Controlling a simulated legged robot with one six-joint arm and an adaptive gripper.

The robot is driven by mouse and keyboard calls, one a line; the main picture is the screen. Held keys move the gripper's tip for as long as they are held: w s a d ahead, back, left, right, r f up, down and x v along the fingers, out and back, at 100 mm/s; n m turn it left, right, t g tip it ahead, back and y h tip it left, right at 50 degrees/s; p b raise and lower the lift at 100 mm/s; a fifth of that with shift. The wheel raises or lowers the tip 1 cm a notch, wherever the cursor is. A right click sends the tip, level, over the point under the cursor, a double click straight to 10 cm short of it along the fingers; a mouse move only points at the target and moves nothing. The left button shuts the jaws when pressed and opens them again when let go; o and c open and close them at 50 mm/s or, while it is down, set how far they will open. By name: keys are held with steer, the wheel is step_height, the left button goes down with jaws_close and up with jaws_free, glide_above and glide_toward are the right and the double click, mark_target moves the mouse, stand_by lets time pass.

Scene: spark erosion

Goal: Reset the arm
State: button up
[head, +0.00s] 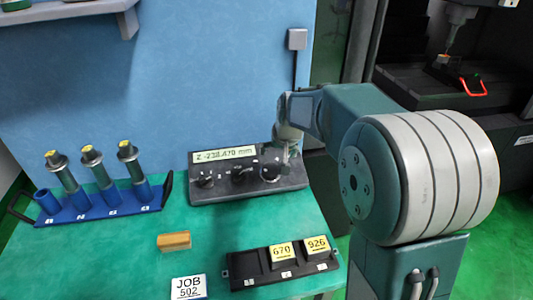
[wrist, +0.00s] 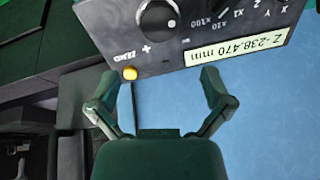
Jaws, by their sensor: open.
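My gripper (head: 289,150) is above the right end of a dark control box (head: 225,191) on the green table. In the wrist view my gripper (wrist: 162,96) has its two fingers spread apart with nothing between them. The control box (wrist: 190,45) is just beyond the fingertips there, with a round knob (wrist: 157,18), a yellow button (wrist: 130,73) and a display (wrist: 239,48) reading Z -238.470 mm. In the head view the arm partly covers the box's right end, so I cannot tell there whether the fingers touch it.
A blue rack (head: 92,207) with several cylindrical tools stands at the left. A brass-coloured block (head: 174,241), a JOB 502 card (head: 188,288) and a black tray (head: 246,273) with yellow tags 670 and 926 lie in front. A blue wall (head: 215,75) rises behind. Green table between is clear.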

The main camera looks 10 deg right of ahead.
steer(key=s+a+r+n, duration=0.1)
steer(key=s+r, duration=0.3)
steer(key=s, duration=0.4)
steer(key=s+r, duration=0.4)
steer(key=s, duration=0.4)
steer(key=s+f+n+h, duration=0.1)
steer(key=s+f, duration=0.1)
steer(key=s, duration=1.2)
steer(key=shift+s+t, duration=0.3)
steer(key=shift+t, duration=0.1)
